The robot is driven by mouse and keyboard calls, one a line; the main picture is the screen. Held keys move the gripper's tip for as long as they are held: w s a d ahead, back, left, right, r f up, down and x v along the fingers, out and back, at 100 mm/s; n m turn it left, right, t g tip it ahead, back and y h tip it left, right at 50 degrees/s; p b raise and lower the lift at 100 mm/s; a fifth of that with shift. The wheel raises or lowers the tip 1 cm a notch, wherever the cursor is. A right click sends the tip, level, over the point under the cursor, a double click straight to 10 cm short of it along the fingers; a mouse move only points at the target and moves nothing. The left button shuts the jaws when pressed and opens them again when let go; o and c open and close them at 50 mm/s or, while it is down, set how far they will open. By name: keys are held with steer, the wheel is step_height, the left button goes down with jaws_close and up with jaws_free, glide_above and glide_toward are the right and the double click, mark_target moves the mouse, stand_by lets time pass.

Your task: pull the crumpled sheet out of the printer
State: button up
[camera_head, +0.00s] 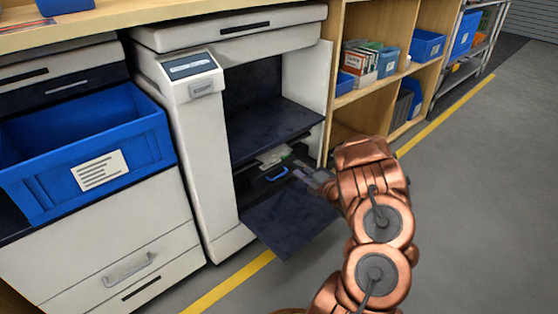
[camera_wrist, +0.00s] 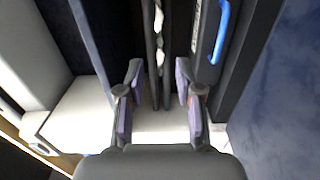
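The printer (camera_head: 205,130) stands open, with its front flap (camera_head: 290,222) folded down. A whitish crumpled sheet (camera_head: 272,157) shows in the dark opening below the inner shelf. In the wrist view a narrow, ragged white strip of the sheet (camera_wrist: 158,22) shows along dark bars, ahead of my fingers. My gripper (camera_head: 301,170) is at the right side of the opening, above the flap. In the wrist view my gripper (camera_wrist: 157,90) has its two purple-padded fingers apart, with nothing seen held between them. Most of the sheet is hidden by the bars and the printer's inside.
A blue handle (camera_head: 277,174) sits below the sheet, and it also shows in the wrist view (camera_wrist: 221,32). The dark shelf (camera_head: 270,130) overhangs the opening. A blue bin (camera_head: 85,150) is at left, wooden shelves (camera_head: 345,115) at right. Floor (camera_head: 480,200) at right is clear.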

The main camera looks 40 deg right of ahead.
mark_target(281, 158)
steer(key=w+p, duration=0.5)
steer(key=w, duration=0.1)
steer(key=shift+r, duration=0.2)
steer(key=shift+w+f+b, duration=0.35)
steer(key=shift+w, duration=0.5)
steer(key=shift+w+r+b, duration=0.15)
steer(key=shift+w+b, duration=0.4)
steer(key=shift+w, duration=0.5)
jaws_close()
